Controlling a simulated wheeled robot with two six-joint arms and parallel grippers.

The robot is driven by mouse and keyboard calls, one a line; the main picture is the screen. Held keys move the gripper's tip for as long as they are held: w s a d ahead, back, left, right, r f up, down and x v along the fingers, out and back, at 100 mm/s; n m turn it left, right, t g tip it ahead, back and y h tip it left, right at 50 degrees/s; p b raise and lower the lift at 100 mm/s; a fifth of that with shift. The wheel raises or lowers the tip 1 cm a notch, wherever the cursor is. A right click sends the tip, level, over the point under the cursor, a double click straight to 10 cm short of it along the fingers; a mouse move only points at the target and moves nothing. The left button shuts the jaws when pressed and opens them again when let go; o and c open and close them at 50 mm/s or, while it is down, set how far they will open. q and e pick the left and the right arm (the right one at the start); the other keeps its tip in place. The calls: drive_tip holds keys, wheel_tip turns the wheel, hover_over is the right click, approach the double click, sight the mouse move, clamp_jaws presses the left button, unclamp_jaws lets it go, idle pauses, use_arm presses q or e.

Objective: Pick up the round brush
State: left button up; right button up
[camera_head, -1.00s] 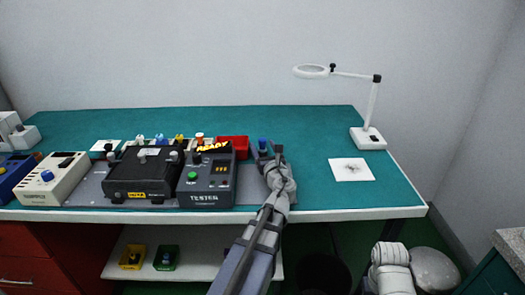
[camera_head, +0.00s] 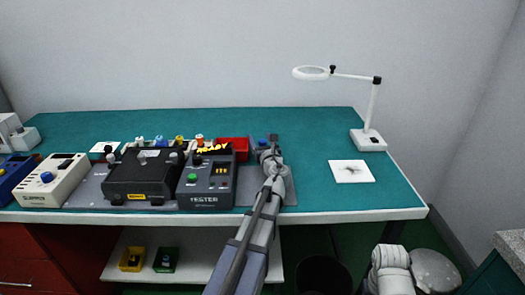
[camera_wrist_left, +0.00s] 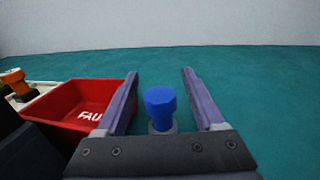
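A blue round-topped piece (camera_wrist_left: 160,102) stands upright on a small grey base in the left wrist view. It may be the round brush's handle; no bristles show. My left gripper (camera_wrist_left: 161,74) is open, with one purple-grey finger on each side of the piece and a visible gap to both. In the head view my left gripper (camera_head: 267,140) is at the right end of the grey mat (camera_head: 289,185), beside the red bin, and largely covers the piece. My right gripper is not in view.
The red bin (camera_head: 234,142) stands just left of my left gripper. The dark tester (camera_head: 208,182) and a black case (camera_head: 143,175) are further left. A white card (camera_head: 351,171) and a magnifier lamp (camera_head: 368,139) stand right. Green tabletop behind the gripper is clear.

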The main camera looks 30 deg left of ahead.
use_arm(q)
clamp_jaws()
idle(0.3)
drive_tip(key=shift+r, duration=0.1)
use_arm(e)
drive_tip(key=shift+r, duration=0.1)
